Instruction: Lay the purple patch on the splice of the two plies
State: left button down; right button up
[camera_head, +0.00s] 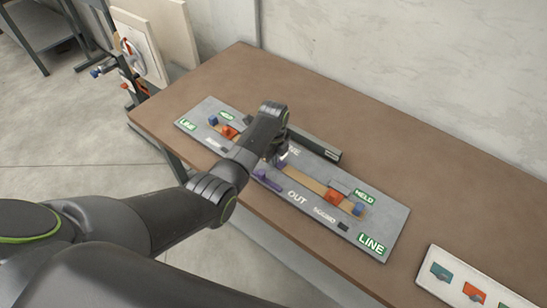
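A grey board (388,222) lies on the brown table. A tan strip of ply (305,182) runs along its right half to an orange block (335,197) and a blue block (358,209). Another orange block (228,132) and blue block (213,121) sit at the left end, where the other ply is mostly hidden. My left gripper (281,160) points down over the board's middle, and its wrist hides the splice area. A purple piece (268,182) lies just below the strip, close to the gripper. I cannot tell whether the fingers hold the patch. My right gripper is out of view.
A dark raised bar (315,146) stands along the board's back edge. A white panel (470,290) with coloured pieces lies at the lower right of the table (400,140). The table behind the board is clear, with a pale wall beyond.

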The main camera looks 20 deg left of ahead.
pick_arm(q)
jog(key=c, duration=1.5)
grip_release()
jog(key=shift+c, duration=0.2)
notch_tip(320, 180, up, 18)
jog(key=p, duration=0.2)
jog(key=shift+f+p, duration=0.25)
jog(key=shift+p, duration=0.05)
